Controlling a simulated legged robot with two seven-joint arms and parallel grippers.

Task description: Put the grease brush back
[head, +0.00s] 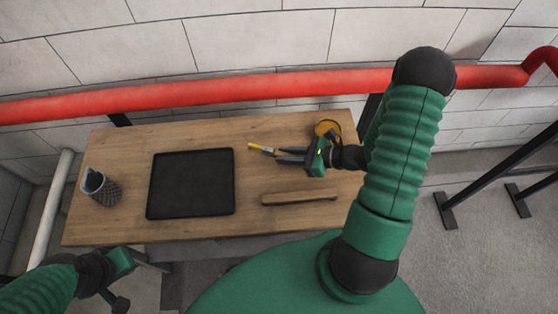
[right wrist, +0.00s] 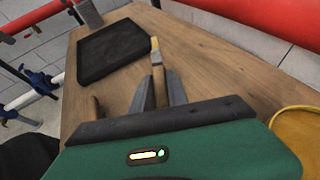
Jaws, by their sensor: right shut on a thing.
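The grease brush (head: 261,149) is a small brush with a yellow end and a pale band, and its yellow end points left. My right gripper (head: 286,155) is shut on it over the back right of the wooden table. In the right wrist view the brush (right wrist: 157,62) sticks out between the fingers, its far end toward the black tray (right wrist: 112,50). The fingers hide part of the brush. My left gripper (head: 121,262) is low at the front left, off the table edge, and its jaws do not show clearly.
On the table (head: 250,220), a dark mesh cup (head: 103,190) with something blue-grey inside stands at left. The black tray (head: 190,184) lies left of centre. A wooden bar (head: 299,199) lies front right. A round yellow container (head: 328,127) is behind my right gripper. A red pipe (head: 200,90) runs along the wall.

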